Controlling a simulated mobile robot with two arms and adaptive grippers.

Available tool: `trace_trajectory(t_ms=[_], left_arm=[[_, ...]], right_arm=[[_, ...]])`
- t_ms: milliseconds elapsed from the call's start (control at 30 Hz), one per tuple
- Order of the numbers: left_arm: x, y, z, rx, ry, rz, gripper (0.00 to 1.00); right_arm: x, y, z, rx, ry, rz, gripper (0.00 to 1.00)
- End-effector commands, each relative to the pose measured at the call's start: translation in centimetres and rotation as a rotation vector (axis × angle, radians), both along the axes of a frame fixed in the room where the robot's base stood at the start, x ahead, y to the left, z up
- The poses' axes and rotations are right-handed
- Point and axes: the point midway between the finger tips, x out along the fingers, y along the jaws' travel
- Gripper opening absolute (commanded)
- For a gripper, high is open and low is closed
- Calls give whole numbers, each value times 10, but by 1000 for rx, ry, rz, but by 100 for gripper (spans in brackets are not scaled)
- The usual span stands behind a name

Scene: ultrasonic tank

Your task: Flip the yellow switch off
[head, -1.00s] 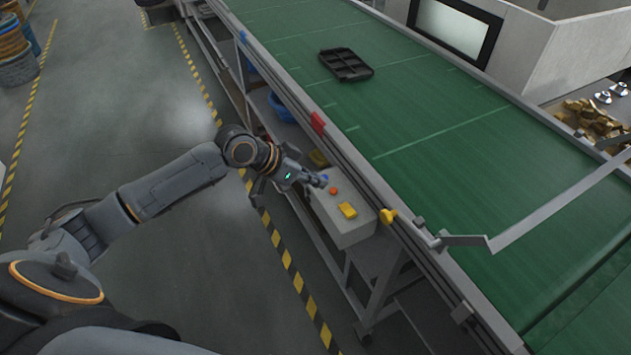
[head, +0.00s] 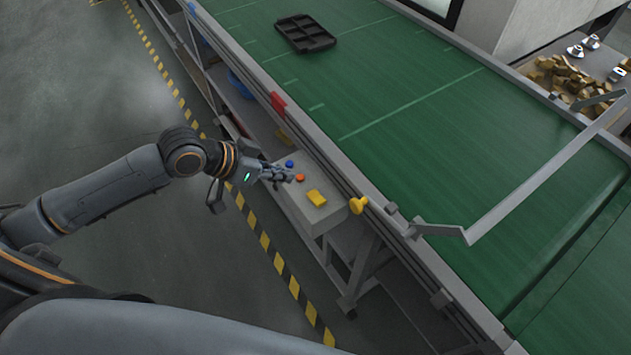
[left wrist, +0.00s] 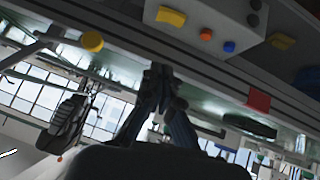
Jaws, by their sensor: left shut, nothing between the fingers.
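The yellow switch (head: 316,198) is a small yellow block on top of a pale control box (head: 312,217) beside the conveyor. It also shows at the top of the left wrist view (left wrist: 170,17). My left gripper (head: 294,177) is shut and empty, its tips close to the orange button and a short way left of the yellow switch. In the left wrist view the shut fingers (left wrist: 164,76) are apart from the switch in the picture. Whether the tips touch the box top cannot be told. My right gripper is not in view.
An orange button (head: 300,178) and a blue button (head: 289,164) line up with the switch. A yellow knob (head: 358,204) sticks out from the conveyor's side rail, near the box. A red block (head: 278,103) is on the rail. A black tray (head: 305,33) lies on the green belt (head: 400,95).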

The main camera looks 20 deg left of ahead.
Motion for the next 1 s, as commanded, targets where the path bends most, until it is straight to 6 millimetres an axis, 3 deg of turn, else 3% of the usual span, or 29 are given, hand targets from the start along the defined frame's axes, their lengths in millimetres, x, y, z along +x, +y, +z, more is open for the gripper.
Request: trace_trajectory(t_ms=[67, 367, 467, 733, 933, 1000], left_arm=[[0, 0, 0, 0, 0, 0, 0], [3, -2, -3, -2, 0, 2, 0], [8, -7, -8, -4, 0, 3, 0], [32, -33, -41, -5, 2, 2, 0], [51, -53, -69, -2, 2, 1, 0], [48, -53, -81, 0, 5, 1, 0]], right_arm=[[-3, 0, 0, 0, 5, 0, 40], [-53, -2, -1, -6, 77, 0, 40], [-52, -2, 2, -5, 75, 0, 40], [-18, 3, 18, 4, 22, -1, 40], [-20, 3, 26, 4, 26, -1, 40], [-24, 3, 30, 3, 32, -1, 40]])
